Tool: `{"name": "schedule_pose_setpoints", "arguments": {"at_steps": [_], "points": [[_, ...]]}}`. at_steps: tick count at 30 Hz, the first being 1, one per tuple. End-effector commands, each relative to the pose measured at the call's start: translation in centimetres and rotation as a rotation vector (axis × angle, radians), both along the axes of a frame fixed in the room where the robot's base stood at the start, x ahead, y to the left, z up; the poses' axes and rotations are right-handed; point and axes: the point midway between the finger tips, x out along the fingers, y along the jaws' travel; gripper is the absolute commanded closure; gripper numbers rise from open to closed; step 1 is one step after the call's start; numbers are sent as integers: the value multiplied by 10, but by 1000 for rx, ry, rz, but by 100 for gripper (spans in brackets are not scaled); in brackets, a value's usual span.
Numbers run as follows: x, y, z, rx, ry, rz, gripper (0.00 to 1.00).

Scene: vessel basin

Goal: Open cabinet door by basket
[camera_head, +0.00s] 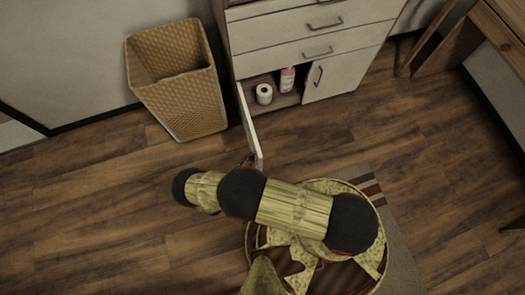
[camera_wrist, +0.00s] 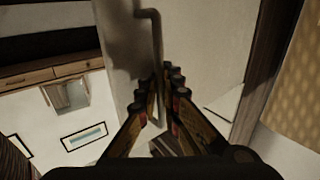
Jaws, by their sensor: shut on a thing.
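The left cabinet door (camera_head: 249,124), beside the woven basket (camera_head: 190,108), stands swung out from the cabinet and shows nearly edge-on in the head view. In the wrist view it is a pale panel (camera_wrist: 206,50) with a grey bar handle (camera_wrist: 154,42). My gripper (camera_wrist: 165,88) is shut on this handle, with its fingers on either side of the bar. In the head view the gripper is mostly hidden by my arm, near the door's outer end.
A toilet roll (camera_head: 264,94) and a pink bottle (camera_head: 287,79) stand inside the open compartment. The right cabinet door (camera_head: 340,75) is closed below the drawers (camera_head: 310,48). A wooden desk (camera_head: 490,25) is at the upper right. Wood floor left of my arm is clear.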

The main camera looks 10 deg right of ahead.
Motion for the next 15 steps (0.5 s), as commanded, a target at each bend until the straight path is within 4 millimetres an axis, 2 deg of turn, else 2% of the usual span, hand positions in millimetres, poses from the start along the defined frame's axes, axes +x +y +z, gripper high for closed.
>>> {"name": "schedule_pose_setpoints", "arguments": {"at_steps": [1, 6, 15], "points": [[4, 14, 1, 10, -7, -22, 100], [4, 35, 0, 6, -3, -95, 100], [3, 47, 0, 0, 1, -144, 100]]}}
